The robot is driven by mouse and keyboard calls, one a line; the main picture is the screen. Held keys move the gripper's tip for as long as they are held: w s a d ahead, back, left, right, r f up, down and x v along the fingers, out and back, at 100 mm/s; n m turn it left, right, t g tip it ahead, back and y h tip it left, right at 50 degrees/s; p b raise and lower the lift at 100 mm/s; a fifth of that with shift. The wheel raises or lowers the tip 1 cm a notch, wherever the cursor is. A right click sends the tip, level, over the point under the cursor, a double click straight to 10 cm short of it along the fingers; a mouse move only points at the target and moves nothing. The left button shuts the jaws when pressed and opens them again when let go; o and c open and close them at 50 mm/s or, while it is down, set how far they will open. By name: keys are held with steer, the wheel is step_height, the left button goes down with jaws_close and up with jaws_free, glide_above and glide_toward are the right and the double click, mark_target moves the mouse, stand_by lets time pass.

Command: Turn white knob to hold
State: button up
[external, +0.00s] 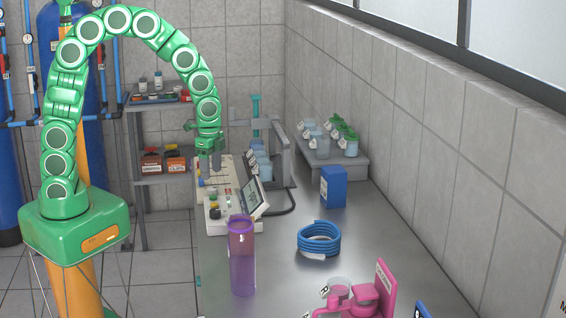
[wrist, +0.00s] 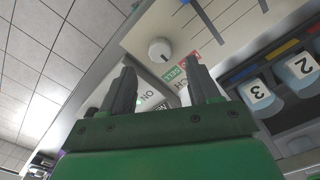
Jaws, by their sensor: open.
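The white knob (wrist: 160,50) is a round dial with a dark pointer mark, on the pale panel (wrist: 228,40) in the wrist view. A green label and a red label sit beside it; their lettering is only partly readable. My gripper (wrist: 162,72) is open and empty, one dark finger on each side of the view. The knob shows just beyond the fingertips, between them in the picture; I cannot tell the remaining distance. In the external view my gripper (external: 210,160) points down over the pale instrument (external: 221,186) at the bench's far end, and the knob cannot be made out.
Numbered containers (wrist: 298,70) stand at right in the wrist view, close to the panel. On the bench are a purple cylinder (external: 242,258), a blue hose coil (external: 319,240), a blue box (external: 333,187) and a pink stand (external: 384,290). The bench middle is mostly clear.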

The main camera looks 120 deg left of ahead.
mark_target(212, 188)
steer(key=shift+f, duration=2.8)
steer(key=c, duration=1)
steer(key=shift+c, duration=0.2)
